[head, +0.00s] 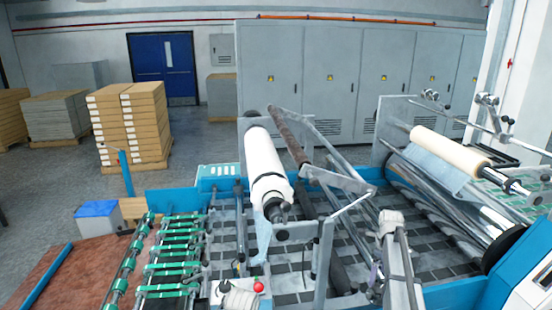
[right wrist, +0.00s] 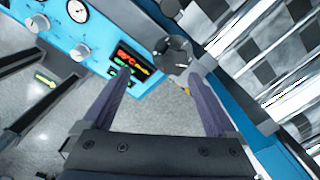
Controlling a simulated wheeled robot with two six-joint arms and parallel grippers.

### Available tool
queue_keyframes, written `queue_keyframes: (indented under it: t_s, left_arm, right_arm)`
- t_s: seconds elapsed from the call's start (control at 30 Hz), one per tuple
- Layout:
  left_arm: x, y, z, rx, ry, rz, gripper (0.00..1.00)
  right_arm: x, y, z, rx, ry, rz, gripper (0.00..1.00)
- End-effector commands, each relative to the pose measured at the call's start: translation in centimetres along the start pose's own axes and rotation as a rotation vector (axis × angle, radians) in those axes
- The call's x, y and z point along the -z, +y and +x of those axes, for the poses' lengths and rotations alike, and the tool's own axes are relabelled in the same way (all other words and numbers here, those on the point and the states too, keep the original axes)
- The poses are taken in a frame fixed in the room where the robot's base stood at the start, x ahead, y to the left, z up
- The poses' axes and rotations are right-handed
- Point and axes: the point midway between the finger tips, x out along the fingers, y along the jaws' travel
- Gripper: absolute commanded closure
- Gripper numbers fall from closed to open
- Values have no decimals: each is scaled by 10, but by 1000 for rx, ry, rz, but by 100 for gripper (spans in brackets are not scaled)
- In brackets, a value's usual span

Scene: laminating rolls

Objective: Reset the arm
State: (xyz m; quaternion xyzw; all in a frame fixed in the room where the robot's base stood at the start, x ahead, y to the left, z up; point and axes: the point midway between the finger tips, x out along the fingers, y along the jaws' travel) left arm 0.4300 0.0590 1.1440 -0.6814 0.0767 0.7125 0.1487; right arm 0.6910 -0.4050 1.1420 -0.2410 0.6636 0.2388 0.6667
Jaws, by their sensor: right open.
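My right arm (head: 398,262) comes up from the bottom right in the head view, over the laminating machine's front. My right gripper (head: 375,277) is small and partly hidden there. In the right wrist view its two dark fingers (right wrist: 157,75) are spread apart with nothing between them. Beyond the fingertips is a blue control panel (right wrist: 92,42) with a lit display (right wrist: 130,60), and a dark round knob or shaft end (right wrist: 173,52). I cannot tell how close the fingers are to them. My left gripper does not show clearly in either view.
A white roll (head: 264,165) sits on the machine's middle frame. A cream roll (head: 450,147) sits at the right, above shiny rollers (head: 440,200). Metal bars (head: 345,180) cross between them. Green rollers (head: 175,250) lie front left. Stacked boxes (head: 130,122) stand on open floor behind.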

Motion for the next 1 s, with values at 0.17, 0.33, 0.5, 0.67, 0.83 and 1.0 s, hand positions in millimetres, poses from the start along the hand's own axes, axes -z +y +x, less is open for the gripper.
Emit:
queue_keyframes:
  t_s: [0.17,0.33,0.5,0.67,0.83,1.0]
  left_arm:
    - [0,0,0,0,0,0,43]
    - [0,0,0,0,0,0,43]
    - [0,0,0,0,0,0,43]
    - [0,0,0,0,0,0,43]
    - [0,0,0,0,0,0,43]
    - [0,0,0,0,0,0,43]
  right_arm:
    - [-9,76,0,12,-5,-483,8]
    - [-14,135,-1,25,-6,-934,8]
    - [-12,199,-1,42,-2,-1436,8]
    - [-6,247,-2,57,5,-1849,8]
    - [1,284,-2,70,15,-2178,8]
    - [10,315,-2,82,27,-2463,8]
